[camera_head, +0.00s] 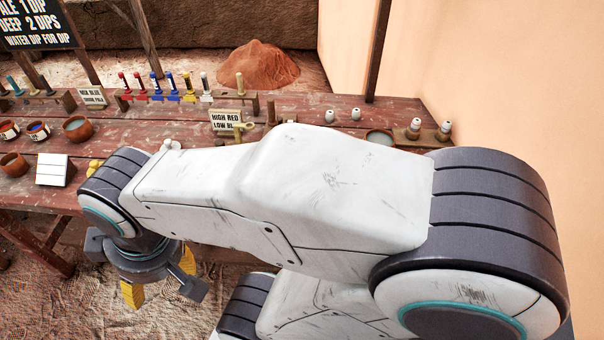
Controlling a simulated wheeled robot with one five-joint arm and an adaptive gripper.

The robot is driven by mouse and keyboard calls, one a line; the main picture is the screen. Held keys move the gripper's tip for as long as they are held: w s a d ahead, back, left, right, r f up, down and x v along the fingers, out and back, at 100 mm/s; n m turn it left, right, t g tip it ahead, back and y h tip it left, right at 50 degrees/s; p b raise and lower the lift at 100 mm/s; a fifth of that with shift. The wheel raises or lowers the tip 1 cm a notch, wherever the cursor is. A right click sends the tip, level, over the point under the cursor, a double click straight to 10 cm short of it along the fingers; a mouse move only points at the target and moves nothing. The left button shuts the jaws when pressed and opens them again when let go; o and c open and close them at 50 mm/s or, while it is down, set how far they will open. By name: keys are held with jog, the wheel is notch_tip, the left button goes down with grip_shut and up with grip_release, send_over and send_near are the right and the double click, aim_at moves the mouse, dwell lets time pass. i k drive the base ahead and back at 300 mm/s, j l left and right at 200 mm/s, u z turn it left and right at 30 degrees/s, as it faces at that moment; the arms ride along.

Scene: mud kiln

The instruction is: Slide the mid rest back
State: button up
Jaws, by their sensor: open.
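My gripper (160,277) hangs low in front of the table's front edge, at lower left. Its yellow fingertips are apart and I see nothing between them. I cannot tell for sure which thing is the mid rest. A long wooden rest (226,100) holding several coloured upright pieces stands at the back middle of the table. A brass-coloured piece (243,127) and brown wooden posts stand by the "HIGH RED" sign (224,121), partly hidden behind my arm. My arm covers much of the table's middle and right.
The red plank table (110,145) bears bowls (77,129) and a white block (56,170) at left. White-topped pieces (415,128) stand at right. A black sign board (38,24) is at upper left. A red powder heap (257,66) lies behind the table.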

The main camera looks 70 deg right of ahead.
aim_at(279, 119)
jog(key=z, duration=0.5)
jog(key=k+l+z, duration=0.1)
jog(key=z, duration=0.4)
jog(key=l+z, duration=0.15)
jog(key=z, duration=0.35)
jog(key=l+z, duration=0.1)
jog(key=z, duration=0.4)
jog(key=k+l, duration=0.05)
